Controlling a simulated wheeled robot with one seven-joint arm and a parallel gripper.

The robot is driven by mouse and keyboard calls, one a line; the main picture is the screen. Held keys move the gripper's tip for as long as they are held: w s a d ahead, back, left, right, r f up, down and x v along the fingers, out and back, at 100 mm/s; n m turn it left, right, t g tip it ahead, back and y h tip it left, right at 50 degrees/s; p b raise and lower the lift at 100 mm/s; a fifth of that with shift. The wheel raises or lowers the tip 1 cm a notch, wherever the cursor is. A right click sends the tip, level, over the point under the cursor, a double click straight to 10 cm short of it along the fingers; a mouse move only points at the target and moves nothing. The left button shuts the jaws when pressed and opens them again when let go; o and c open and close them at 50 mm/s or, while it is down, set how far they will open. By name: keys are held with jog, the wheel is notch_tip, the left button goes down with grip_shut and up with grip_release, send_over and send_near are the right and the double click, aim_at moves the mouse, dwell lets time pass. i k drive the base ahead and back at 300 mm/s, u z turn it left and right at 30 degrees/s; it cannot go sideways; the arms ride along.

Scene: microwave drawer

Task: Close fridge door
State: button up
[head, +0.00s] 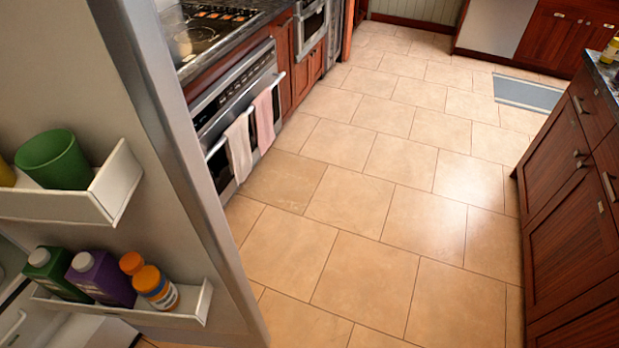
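The fridge door (155,128) stands open at the left of the head view, its inner side facing me and its grey edge running down the picture. Its upper white shelf (115,185) holds a green cup (53,160). Part of the fridge interior (60,335) shows at the bottom left. The door's handle is hidden. My gripper is not in view.
Beyond the door stand an oven (240,115) with two hanging towels (239,148) and a cooktop (205,28). Wooden cabinets (575,215) with a dark counter line the right. The tiled floor (380,200) between is clear, with a blue-grey rug (528,94) at the back right.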

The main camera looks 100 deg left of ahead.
aim_at(102, 72)
jog(key=z, duration=2.9)
jog(key=k, duration=2.8)
jog(key=z, duration=1.4)
